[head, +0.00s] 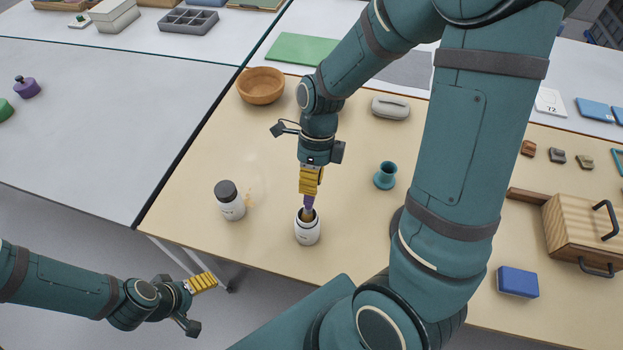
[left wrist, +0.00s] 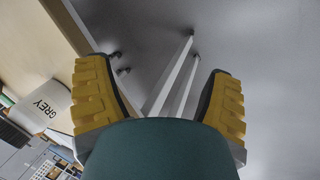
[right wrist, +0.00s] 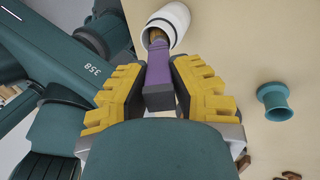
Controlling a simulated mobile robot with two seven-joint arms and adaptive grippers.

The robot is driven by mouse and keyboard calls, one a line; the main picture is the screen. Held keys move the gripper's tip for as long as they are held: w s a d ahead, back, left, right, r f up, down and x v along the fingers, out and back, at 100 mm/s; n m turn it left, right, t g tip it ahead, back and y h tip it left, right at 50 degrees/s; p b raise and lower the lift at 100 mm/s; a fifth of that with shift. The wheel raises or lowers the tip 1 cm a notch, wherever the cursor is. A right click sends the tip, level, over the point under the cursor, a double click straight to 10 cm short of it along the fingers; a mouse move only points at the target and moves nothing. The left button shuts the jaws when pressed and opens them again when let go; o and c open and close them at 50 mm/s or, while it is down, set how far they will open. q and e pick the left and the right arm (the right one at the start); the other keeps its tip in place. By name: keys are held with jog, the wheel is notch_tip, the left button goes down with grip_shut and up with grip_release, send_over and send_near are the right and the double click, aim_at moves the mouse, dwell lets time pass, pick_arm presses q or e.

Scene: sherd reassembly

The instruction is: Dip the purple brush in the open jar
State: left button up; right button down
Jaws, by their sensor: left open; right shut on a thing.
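The purple brush (head: 308,203) points down from my right gripper (head: 310,187), which is shut on its handle. The open jar (head: 307,233) is white and stands upright on the wooden table. The bristle end is at the jar's mouth; how deep it sits I cannot tell. In the right wrist view the purple handle (right wrist: 160,75) lies between the fingers, and its brownish tip overlaps the mouth of the white jar (right wrist: 174,21). My left gripper (head: 205,282) is open and empty, off the table's front edge. Its yellow fingers (left wrist: 160,100) are spread in the left wrist view.
A second white jar (head: 231,206) with a dark lid stands left of the open jar; its label reads GREY in the left wrist view (left wrist: 43,103). A teal vase (head: 385,176) stands to the right. A wooden bowl (head: 261,86) is farther back, and a blue block (head: 518,282) lies front right.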

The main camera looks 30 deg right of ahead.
pick_arm(q)
jog(key=shift+r, duration=0.15)
pick_arm(e)
jog(key=shift+r, duration=0.1)
notch_tip(320, 180, up, 7)
jog(key=p, duration=0.8)
pick_arm(q)
notch_tip(320, 180, up, 8)
jog(key=w, duration=0.2)
jog(key=shift+a+f+t, duration=0.25)
jog(key=shift+t, duration=0.15)
